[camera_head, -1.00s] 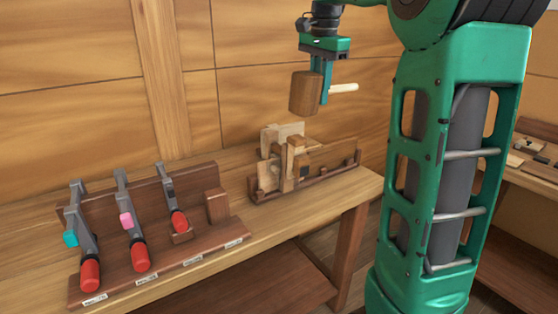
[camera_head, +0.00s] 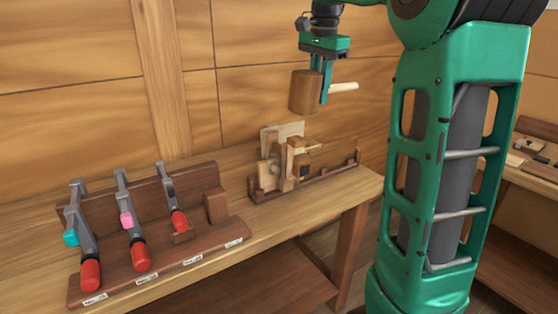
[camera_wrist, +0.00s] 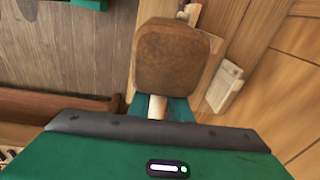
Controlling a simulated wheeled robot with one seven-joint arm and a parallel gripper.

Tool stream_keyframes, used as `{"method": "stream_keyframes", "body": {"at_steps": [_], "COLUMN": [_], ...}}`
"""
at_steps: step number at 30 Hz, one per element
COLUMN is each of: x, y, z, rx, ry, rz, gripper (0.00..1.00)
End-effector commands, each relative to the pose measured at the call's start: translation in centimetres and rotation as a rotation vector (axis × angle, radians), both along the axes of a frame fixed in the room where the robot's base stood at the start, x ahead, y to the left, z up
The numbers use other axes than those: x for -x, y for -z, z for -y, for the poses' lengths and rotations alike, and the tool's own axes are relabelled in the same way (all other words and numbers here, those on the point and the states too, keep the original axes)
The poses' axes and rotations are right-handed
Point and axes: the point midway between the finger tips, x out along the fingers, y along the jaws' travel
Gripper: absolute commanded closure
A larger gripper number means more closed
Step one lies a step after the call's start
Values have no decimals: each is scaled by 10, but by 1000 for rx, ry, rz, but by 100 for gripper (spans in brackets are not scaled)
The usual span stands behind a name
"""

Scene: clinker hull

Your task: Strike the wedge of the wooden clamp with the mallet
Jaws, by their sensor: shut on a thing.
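The mallet has a brown wooden head (camera_head: 306,92) and a pale handle (camera_head: 344,87). My gripper (camera_head: 326,92) points down and is shut on the mallet's handle, close behind the head. In the wrist view the mallet head (camera_wrist: 178,58) fills the upper middle and hides much of what lies below. The wooden clamp (camera_head: 286,162) stands on the bench below the mallet, in a dark wooden rack (camera_head: 330,174). The mallet is held in the air above the clamp, with a clear gap between them. I cannot tell the wedge apart from the clamp's other wooden parts.
A dark wooden stand (camera_head: 160,264) at the bench's left holds several metal clamps with red handles (camera_head: 138,256). The wooden bench (camera_head: 270,224) has bare room along its front. A plank wall (camera_head: 270,60) rises close behind it. Another bench stands at far right.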

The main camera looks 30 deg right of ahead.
Motion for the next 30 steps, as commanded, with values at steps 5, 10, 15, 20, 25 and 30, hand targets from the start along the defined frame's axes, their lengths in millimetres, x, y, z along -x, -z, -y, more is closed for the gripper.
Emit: {"method": "stream_keyframes", "body": {"at_steps": [5,10,15,20,25,30], "x": [0,0,-3,-7,-9,-10], "y": [-1,-1,-1,-1,-1,-1], "z": [0,0,0,0,1,1], "rx": [1,1,1,2,1,1], "ry": [0,0,0,1,1,1], "rz": [1,2,2,2,1,2], "gripper": [100,100,100,100,100,100]}}
